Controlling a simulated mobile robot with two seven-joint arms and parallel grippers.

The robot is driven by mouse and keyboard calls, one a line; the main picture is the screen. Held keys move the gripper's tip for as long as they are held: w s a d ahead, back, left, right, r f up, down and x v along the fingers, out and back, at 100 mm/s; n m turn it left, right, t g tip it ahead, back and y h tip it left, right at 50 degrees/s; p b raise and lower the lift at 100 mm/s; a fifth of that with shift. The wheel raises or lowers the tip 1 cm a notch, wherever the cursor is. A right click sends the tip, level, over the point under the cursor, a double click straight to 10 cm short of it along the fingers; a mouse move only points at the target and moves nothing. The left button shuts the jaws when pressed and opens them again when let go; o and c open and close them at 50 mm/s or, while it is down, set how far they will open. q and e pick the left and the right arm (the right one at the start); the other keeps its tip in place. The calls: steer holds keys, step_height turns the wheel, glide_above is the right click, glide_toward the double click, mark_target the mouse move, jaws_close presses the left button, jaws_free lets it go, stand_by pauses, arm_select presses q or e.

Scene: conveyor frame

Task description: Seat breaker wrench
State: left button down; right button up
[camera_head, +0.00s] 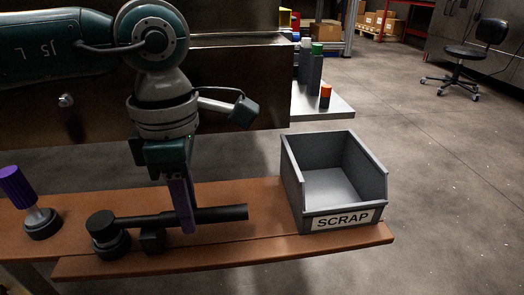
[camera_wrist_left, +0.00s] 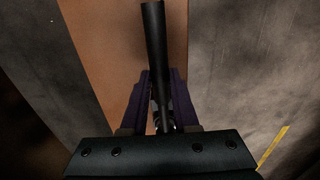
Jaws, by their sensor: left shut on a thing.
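The breaker wrench (camera_head: 222,214) is a black bar with a round head at its left end. It lies roughly level, low over the brown bench, with its head above a dark round base (camera_head: 112,246); I cannot tell whether the head is fully down on it. My left gripper (camera_head: 183,215), with purple fingers, is shut on the wrench's bar from above. In the left wrist view the bar (camera_wrist_left: 153,50) runs up from between the fingers (camera_wrist_left: 162,105). A small dark block (camera_head: 152,241) stands under the bar. My right gripper is not in view.
A grey open bin marked SCRAP (camera_head: 340,217) stands at the bench's right end. A purple-handled tool (camera_head: 18,188) stands upright in a dark round base at the left. The brown bench (camera_head: 270,250) has a free front strip. A side shelf (camera_head: 325,107) holds several bottles.

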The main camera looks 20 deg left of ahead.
arm_select(q)
steer(key=shift+f, duration=0.25)
steer(key=c, duration=0.6)
jaws_free()
step_height(320, 180, up, 10)
steer(key=p, duration=0.4)
